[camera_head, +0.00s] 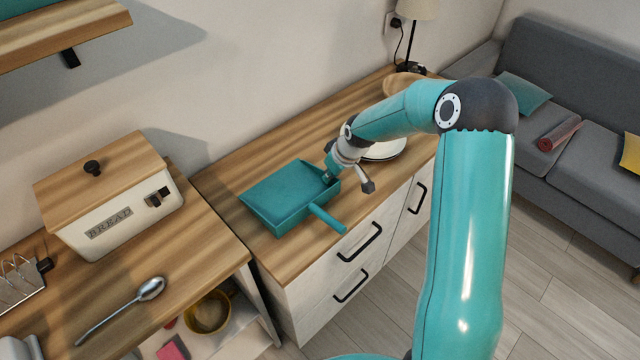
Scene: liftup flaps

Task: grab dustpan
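A teal dustpan (284,195) lies on the wooden top of the white drawer cabinet. Its short handle (328,219) points toward the cabinet's front edge. My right gripper (345,181) is at the dustpan's right rim, near where the handle begins. One finger shows to the right of the handle, and the other is partly hidden by the wrist. I cannot tell whether the gripper touches the dustpan or how far its fingers are apart. My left gripper is not in view.
A white plate (384,150) and a lamp (413,12) stand behind my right arm. A bread box (110,205) and a spoon (120,308) are on the left counter. The cabinet top (225,172) is bare left of the dustpan. A shelf (60,38) juts out at top left.

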